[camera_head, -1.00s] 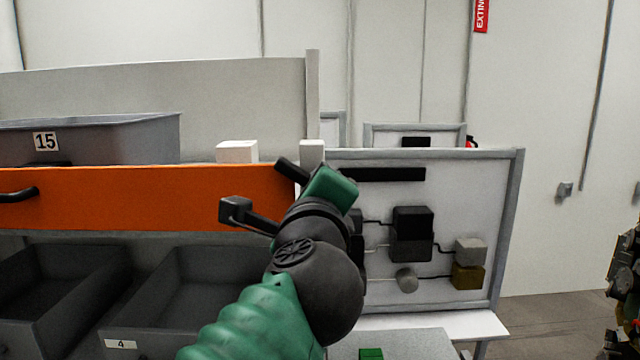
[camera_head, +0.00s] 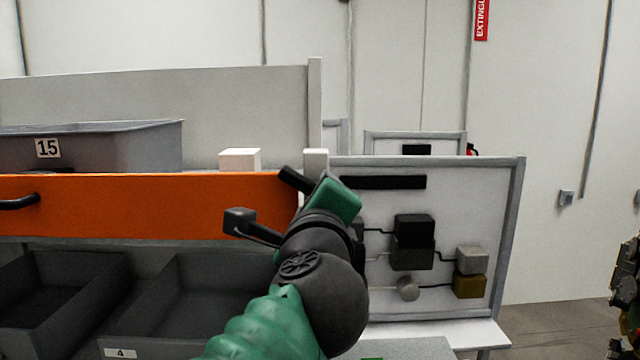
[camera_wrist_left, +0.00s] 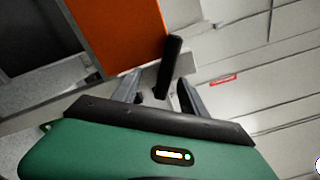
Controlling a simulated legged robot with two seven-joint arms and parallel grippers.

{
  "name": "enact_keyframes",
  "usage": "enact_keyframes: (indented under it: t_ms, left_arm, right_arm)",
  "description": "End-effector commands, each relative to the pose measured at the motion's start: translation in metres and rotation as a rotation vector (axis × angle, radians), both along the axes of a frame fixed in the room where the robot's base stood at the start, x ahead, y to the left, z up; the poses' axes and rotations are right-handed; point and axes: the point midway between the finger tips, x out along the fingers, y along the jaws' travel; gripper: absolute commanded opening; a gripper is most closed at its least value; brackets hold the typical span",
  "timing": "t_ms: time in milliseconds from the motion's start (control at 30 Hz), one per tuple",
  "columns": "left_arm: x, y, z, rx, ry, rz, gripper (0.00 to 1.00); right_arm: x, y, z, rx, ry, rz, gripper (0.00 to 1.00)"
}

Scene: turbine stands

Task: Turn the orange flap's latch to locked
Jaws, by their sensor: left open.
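The orange flap (camera_head: 150,205) spans the left of the head view, and its panel also shows in the left wrist view (camera_wrist_left: 118,35). Its latch, a short black bar (camera_head: 293,179), sits at the flap's upper right end, slanting down to the right. In the left wrist view the latch bar (camera_wrist_left: 170,64) crosses the orange panel's corner, its near end between my fingers. My left gripper (camera_wrist_left: 155,92) is open around that end; I cannot tell whether it touches. In the head view, my left gripper's green body (camera_head: 336,197) hides its fingers and the latch's lower end. My right gripper is not in view.
A white block (camera_head: 240,159) and a grey bin marked 15 (camera_head: 100,147) stand above the flap. Dark open bins (camera_head: 205,300) lie below it. Right of my arm is a framed panel (camera_head: 455,215) with black, grey and brass-coloured blocks. A black handle (camera_head: 18,202) sticks out from the flap's left.

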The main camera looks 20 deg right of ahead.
Motion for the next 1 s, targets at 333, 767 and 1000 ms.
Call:
enact_keyframes:
  t_ms: [333,767,1000]
  left_arm:
    - [-0.029,0.009,-0.001,-0.003,-0.002,-0.002,0.51]
    - [-0.048,0.014,0.001,0.001,0.0,0.0,0.51]
    - [-0.037,0.019,-0.026,-0.019,0.056,0.013,0.51]
  right_arm:
    - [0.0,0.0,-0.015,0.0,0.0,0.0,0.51]
    - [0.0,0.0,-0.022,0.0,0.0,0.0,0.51]
    - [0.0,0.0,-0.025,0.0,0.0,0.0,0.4]
